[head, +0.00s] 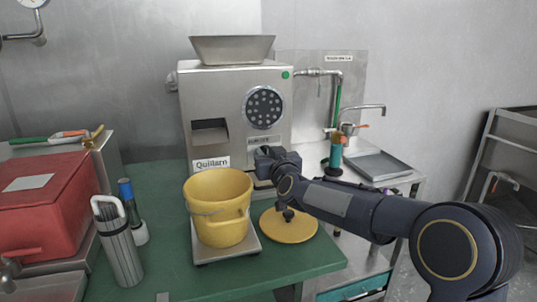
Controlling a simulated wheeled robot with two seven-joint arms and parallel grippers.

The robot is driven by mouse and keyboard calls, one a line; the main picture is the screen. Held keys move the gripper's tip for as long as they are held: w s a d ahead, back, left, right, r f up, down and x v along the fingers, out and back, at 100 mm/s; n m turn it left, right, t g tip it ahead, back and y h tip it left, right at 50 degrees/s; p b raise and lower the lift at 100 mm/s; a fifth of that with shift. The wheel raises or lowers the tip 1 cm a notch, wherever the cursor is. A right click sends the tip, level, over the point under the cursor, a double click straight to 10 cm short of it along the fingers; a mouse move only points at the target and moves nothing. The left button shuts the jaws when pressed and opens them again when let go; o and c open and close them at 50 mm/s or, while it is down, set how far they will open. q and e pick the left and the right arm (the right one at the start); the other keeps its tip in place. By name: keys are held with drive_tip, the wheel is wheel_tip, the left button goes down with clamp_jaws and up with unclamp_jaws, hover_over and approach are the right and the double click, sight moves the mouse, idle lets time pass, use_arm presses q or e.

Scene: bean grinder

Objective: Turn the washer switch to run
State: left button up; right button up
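My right arm comes in from the right and its gripper (268,160) is at the lower right of the front face of the steel grinder (222,100). The gripper hides that patch of the face, and I cannot make out its fingers or whether they touch anything. No washer switch can be told apart; one may be hidden behind the gripper. A clear panel (305,85) with a small label, too small to read, stands behind the grinder beside a tap and a green hose. My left gripper is not in view.
A yellow bucket (218,215) stands on a scale (203,256) on the green bench (300,270). A yellow lid (290,227) lies under my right arm. A red box (40,210) and a steel canister (120,250) stand at left. A steel tray (378,166) is on the right-hand table.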

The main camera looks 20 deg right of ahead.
clamp_jaws()
drive_tip(key=shift+a+r+n+p, duration=0.1)
drive_tip(key=shift+n+p, duration=0.8)
drive_tip(key=shift+n, duration=0.1)
drive_tip(key=shift+a+n+p, duration=0.15)
drive_tip(key=shift+n+p, duration=0.7)
drive_tip(key=shift+n, duration=0.35)
drive_tip(key=n+p, duration=0.1)
drive_tip(key=n, duration=0.1)
drive_tip(key=shift+a+n, duration=0.1)
drive_tip(key=shift+n, duration=0.2)
drive_tip(key=shift+f+n+p, duration=0.3)
drive_tip(key=shift+n+p, duration=0.1)
drive_tip(key=shift+n, duration=1)
